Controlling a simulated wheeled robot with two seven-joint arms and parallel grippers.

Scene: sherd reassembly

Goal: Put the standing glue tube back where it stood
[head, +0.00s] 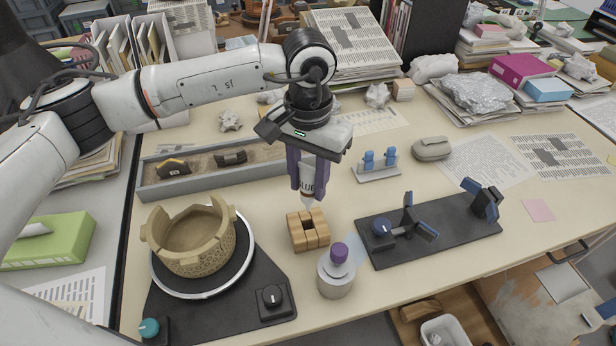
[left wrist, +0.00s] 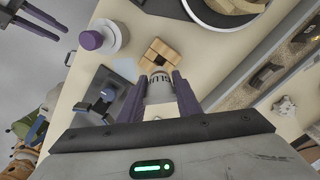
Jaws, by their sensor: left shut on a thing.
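My left gripper (head: 307,190) is shut on the white glue tube (head: 307,181), its purple fingers on either side. The tube is upright, nozzle down, its label partly covered. It also shows between the fingers in the left wrist view (left wrist: 160,88). A wooden block stand (head: 296,232) with a central opening is just below the nozzle. The tip looks close above the opening; I cannot tell if it has entered. My right gripper (left wrist: 50,18) shows only in the left wrist view, at the top left, its two fingers apart and empty.
A metal jar with a purple cap (head: 336,275) stands close in front of the block. A bowl of joined sherds (head: 190,255) is on the turntable at left. A black clamp fixture (head: 440,240) lies at right. A grey sand tray (head: 215,180) is behind.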

